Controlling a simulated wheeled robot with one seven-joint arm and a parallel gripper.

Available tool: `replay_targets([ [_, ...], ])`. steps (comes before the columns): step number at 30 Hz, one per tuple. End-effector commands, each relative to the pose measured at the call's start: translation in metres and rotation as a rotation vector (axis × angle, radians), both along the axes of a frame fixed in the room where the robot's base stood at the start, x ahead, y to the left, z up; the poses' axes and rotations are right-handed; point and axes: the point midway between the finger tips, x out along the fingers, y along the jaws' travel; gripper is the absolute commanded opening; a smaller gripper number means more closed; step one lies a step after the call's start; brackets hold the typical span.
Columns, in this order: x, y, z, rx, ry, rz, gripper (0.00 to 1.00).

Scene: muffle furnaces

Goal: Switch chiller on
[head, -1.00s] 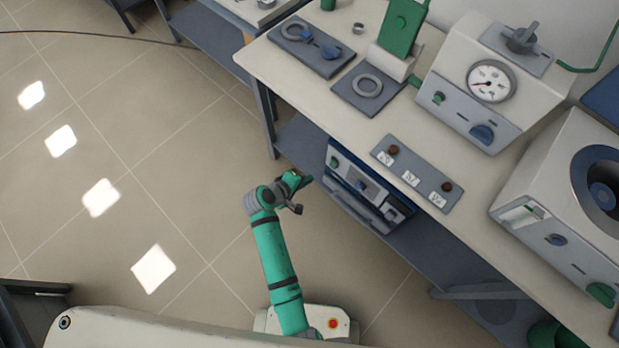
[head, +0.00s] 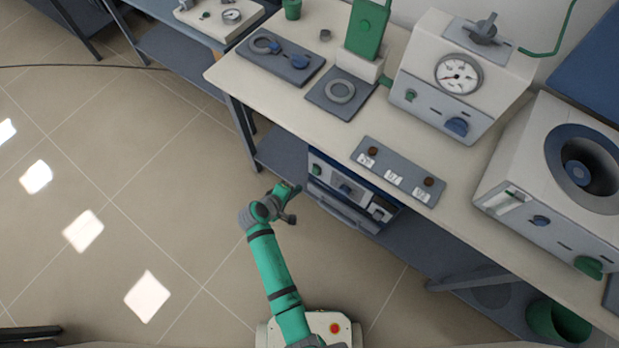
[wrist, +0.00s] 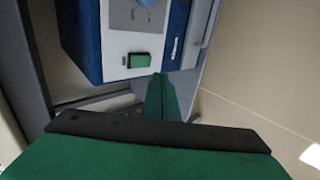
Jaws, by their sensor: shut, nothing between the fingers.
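The chiller is a blue box with a pale front panel (head: 352,189), on the low shelf under the bench. Its green switch (head: 316,170) is at the panel's upper left. In the wrist view the blue casing (wrist: 80,40) and the green rocker switch (wrist: 138,60) are close up. My gripper (head: 296,190) is in front of the chiller's left end, apparently short of it. In the wrist view my gripper's green fingers (wrist: 160,92) are together and empty, with tips just below the switch in the picture. Whether they touch the panel cannot be told.
The bench top (head: 300,110) overhangs the chiller. On it are a grey panel with labels (head: 398,172), a gauge unit (head: 460,75) and a white furnace-like unit (head: 550,170). A green bin (head: 558,320) stands at lower right. The tiled floor (head: 150,190) on the left is clear.

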Motion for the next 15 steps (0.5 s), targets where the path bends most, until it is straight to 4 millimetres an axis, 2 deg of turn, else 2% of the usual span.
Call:
replay_targets([
  [10,0.038,-0.026,-0.046,-0.001,0.002,0.001,0.0],
  [15,0.058,-0.04,-0.049,0.001,-0.001,0.001,0.0],
])
